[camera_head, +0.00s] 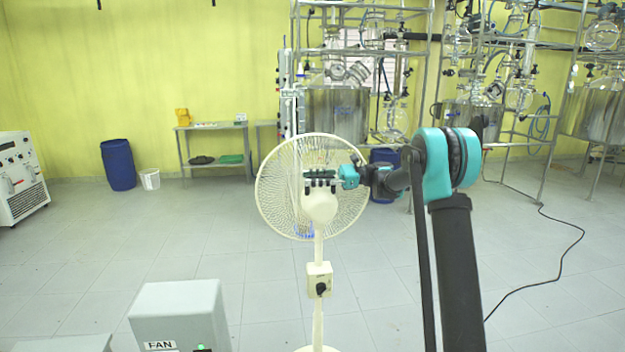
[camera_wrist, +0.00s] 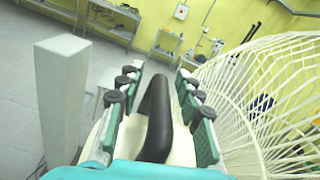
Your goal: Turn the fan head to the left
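A cream standing fan has a round wire cage (camera_head: 283,212) and a motor housing (camera_head: 320,207) facing me in the head view, on an upright pole. In the wrist view the cage (camera_wrist: 262,95) fills the right side. Whether a finger touches the housing lower down cannot be told.
A grey box labelled FAN (camera_head: 180,305) with a green light stands at front left. A blue barrel (camera_head: 118,165), a white bucket (camera_head: 149,179) and a metal table (camera_head: 215,127) are at the back. Glass reactors on frames (camera_head: 340,105) line the back right. Open tiled floor surrounds the fan.

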